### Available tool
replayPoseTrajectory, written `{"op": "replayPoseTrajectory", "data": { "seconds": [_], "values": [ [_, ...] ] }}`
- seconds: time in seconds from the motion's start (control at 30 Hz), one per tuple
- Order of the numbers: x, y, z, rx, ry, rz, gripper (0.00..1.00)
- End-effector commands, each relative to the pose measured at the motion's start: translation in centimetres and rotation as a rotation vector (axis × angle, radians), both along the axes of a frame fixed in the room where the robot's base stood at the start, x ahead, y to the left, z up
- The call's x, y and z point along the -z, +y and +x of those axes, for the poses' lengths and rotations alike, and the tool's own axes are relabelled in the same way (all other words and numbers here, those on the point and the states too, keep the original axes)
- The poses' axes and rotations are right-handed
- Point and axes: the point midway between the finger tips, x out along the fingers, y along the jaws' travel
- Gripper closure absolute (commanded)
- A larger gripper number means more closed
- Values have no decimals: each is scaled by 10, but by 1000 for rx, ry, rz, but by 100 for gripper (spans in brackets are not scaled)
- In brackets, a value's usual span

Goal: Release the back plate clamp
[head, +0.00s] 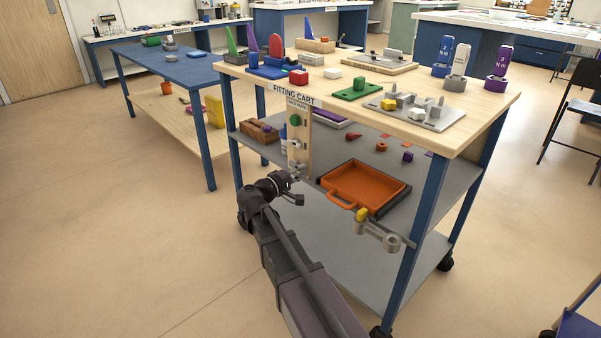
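The fitting cart (491,108) stands in front of me with a light wooden top. A grey plate (447,122) near its front right edge carries grey clamp-like parts and a yellow block (388,104). Farther back, a beige board (372,66) carries more grey clamp-like hardware (388,55). I cannot tell which part is the back plate clamp, or whether either is closed. My gripper (297,176) is low in front of the cart, below its top, close to the lower end of a hanging wooden panel (294,140). Its fingers are too small and dark to read.
An orange tray (365,186) lies on the cart's middle shelf. A grey bracket with a yellow part (378,234) sticks out at the cart's front right. Coloured torque tools (458,66) stand upright on the top. A blue table (170,68) stands left; the left floor is clear.

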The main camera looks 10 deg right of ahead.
Motion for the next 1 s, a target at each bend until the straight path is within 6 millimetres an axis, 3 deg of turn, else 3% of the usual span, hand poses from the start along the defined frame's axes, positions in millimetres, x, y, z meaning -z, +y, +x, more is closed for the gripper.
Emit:
{"op": "replayPoseTrajectory", "data": {
  "seconds": [0.03,0.1,0.13,0.67,1.0],
  "values": [
    [1,-2,-2,6,0,4,63],
    [1,-2,-2,5,0,2,43],
    [1,-2,-2,5,0,2,40],
    [0,4,-3,0,1,1,40],
    [0,32,-19,-2,0,1,40]
  ]
}}
